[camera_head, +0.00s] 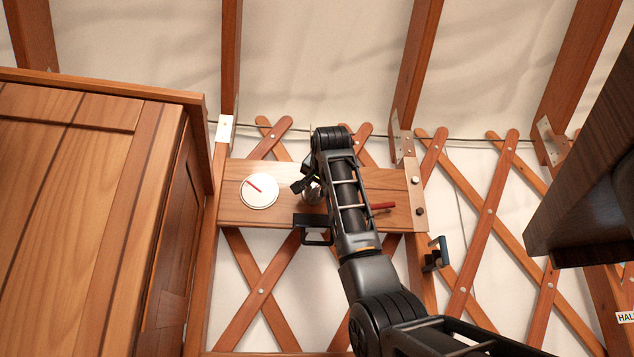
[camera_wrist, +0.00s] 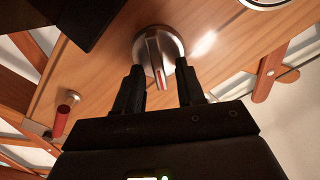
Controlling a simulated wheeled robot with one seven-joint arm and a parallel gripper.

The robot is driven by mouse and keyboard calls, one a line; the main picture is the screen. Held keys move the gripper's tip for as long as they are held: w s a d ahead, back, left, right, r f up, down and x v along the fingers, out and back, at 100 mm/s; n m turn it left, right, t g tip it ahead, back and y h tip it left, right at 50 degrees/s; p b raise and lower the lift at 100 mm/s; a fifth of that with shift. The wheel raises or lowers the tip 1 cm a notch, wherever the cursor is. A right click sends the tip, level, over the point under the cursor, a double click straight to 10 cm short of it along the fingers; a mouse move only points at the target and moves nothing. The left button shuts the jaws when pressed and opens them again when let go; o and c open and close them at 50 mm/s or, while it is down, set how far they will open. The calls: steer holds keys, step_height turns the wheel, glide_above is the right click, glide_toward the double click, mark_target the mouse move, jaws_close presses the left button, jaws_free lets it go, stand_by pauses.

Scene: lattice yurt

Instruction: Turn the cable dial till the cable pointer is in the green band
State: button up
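The cable dial (camera_wrist: 158,42) is a round silver knob with a raised grip bar and a red mark, on a wooden board. In the head view it is mostly hidden by my arm. My gripper (camera_wrist: 159,72) is open, with one finger on each side of the knob's grip bar and a visible gap to it. I cannot tell how deep the fingertips reach. The white round gauge (camera_head: 259,192) is left of the dial in the head view, with a red pointer (camera_head: 255,186) tilted to the upper left. No green band can be made out.
A red handle (camera_head: 382,206) sticks out right of the dial on the same wooden board (camera_head: 233,211). A wooden cabinet (camera_head: 80,200) stands at the left. A dark panel (camera_head: 590,180) juts in at the right. Lattice slats (camera_head: 488,222) cover the wall.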

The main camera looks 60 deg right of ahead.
steer(key=shift+d, duration=0.1)
jaws_close()
stand_by(0.3)
steer(key=shift+m, duration=0.3)
steer(key=m, duration=0.3)
steer(key=shift+f, duration=0.25)
steer(key=m, duration=0.5)
steer(key=shift+s+d+f, duration=0.1)
steer(key=shift+f, duration=0.05)
steer(key=m, duration=0.4)
steer(key=shift+f, duration=0.25)
steer(key=shift+f+m, duration=0.2)
steer(key=shift+m, duration=2)
